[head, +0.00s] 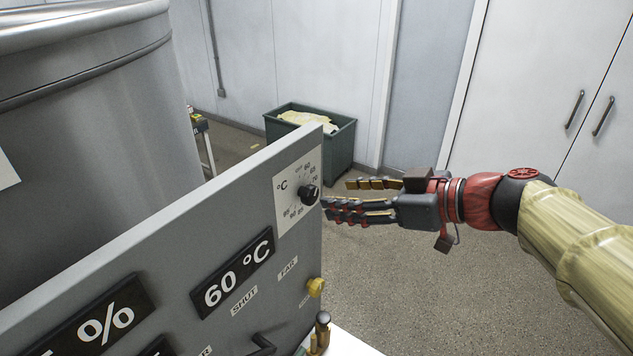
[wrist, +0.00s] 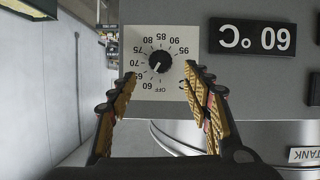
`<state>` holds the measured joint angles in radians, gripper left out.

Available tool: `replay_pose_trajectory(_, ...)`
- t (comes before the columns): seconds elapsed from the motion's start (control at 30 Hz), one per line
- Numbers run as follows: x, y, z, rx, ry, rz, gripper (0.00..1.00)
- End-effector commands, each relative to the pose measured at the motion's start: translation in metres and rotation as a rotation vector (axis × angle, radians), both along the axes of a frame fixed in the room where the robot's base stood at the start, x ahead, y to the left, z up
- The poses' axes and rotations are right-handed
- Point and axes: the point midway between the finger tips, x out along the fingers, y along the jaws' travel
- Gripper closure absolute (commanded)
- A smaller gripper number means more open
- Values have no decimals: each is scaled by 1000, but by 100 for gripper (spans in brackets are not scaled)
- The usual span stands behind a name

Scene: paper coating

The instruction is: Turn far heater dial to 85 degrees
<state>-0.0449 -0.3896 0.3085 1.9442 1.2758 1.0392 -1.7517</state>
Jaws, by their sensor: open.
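The far heater dial is a black round knob (head: 309,193) on a white scale plate (head: 291,215) at the panel's right end. In the wrist view, upside down, the knob (wrist: 160,61) sits near the middle of its plate (wrist: 183,29). Its white mark points down-left, near 60 on the scale; 85 is at the plate's top in that view. My gripper (head: 336,196) is open and empty, just right of the dial. In the wrist view its fingers (wrist: 160,74) spread either side of the knob, with visible gaps and no clear contact.
A black sign reading 60 °C (head: 232,275) is beside the dial; it also shows in the wrist view (wrist: 252,37). A yellow knob (head: 316,287) and a black lever (head: 264,345) sit lower on the panel. A green bin (head: 340,143) stands behind on open floor.

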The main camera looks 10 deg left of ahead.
Motion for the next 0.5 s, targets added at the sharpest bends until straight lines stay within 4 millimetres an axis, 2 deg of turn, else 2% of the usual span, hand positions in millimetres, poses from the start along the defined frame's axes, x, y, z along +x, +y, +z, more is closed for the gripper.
replay_pose_trajectory(0.5,26,57,-24,3,-6,4,51)
